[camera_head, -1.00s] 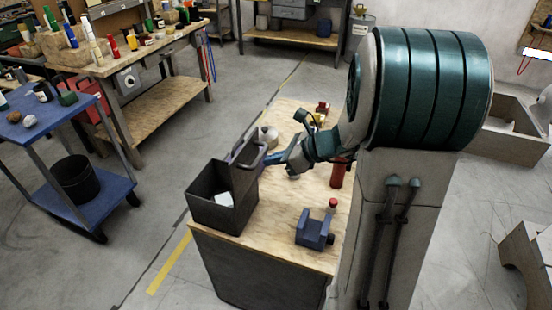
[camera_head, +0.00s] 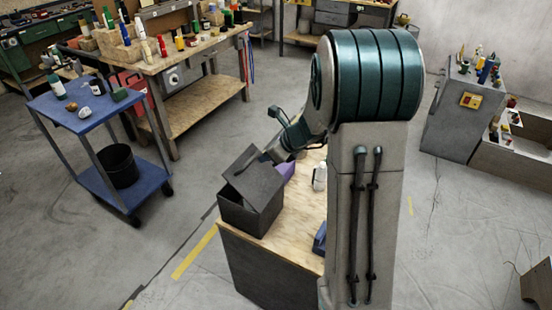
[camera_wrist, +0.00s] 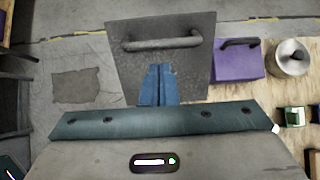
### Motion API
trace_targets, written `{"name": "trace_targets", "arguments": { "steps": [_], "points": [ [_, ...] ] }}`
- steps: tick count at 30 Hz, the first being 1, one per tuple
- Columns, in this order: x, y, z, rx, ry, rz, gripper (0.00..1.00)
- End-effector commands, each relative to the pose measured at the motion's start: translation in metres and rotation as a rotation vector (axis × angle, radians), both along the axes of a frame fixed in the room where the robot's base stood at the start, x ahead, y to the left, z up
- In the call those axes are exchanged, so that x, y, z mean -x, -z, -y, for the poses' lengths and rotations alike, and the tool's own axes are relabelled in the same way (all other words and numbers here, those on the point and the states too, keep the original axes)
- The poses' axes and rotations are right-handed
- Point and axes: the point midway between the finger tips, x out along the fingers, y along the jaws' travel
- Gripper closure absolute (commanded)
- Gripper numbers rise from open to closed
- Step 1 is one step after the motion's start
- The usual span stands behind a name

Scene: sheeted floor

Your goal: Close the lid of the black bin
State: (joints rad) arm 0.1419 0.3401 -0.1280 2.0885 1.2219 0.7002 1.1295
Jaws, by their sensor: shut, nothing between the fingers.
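The black bin (camera_head: 240,215) stands on the near left corner of the wooden table. Its dark lid (camera_head: 258,184) leans at a slant over the opening, with a gap still showing at the left. In the wrist view the lid (camera_wrist: 185,75) fills the middle as a grey plate with a bar handle (camera_wrist: 162,43). My gripper (camera_head: 266,157) is at the lid's raised edge, on its outer side. Its blue fingers (camera_wrist: 159,70) are shut and empty, lying over the lid just below the handle. I cannot tell whether they touch it.
A purple box (camera_wrist: 237,62) with a dark handle stands right beside the lid, with a grey round can (camera_wrist: 290,58) beyond it. A white bottle (camera_head: 320,177) stands on the table (camera_head: 295,232). A blue cart (camera_head: 95,118) stands at the left across open floor.

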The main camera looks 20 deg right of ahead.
Motion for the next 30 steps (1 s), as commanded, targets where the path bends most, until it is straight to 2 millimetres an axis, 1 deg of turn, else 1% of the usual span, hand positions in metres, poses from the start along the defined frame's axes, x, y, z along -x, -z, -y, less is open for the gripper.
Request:
{"name": "trace_targets", "arguments": {
  "steps": [1, 8, 18, 24, 30],
  "points": [
    [-0.006, 0.002, -0.007, 0.000, -0.003, 0.000, 1.00],
    [-0.032, 0.013, -0.034, 0.000, -0.004, 0.000, 1.00],
    [-0.066, 0.041, -0.068, -0.001, -0.004, -0.001, 1.00],
    [-0.080, 0.057, -0.082, -0.002, -0.001, -0.003, 1.00],
    [-0.088, 0.070, -0.091, 0.013, -0.004, -0.014, 1.00]
  ]
}}
